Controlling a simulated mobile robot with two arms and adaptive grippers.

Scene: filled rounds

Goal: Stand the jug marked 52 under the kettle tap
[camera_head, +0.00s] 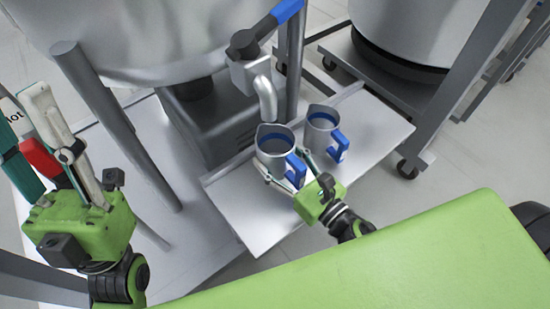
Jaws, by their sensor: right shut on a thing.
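I cannot read a number on either jug. The kettle (150,35) is the large metal vessel at the top left. My left gripper (68,150) is at the far left, away from the jugs; its fingertips are unclear.
The metal shelf (245,220) has bare room in front and at right. The blue tap lever (287,12) sticks up to the right. Red and teal items (15,150) lie beside my left gripper. A wheeled frame with another vessel (410,35) stands at the top right.

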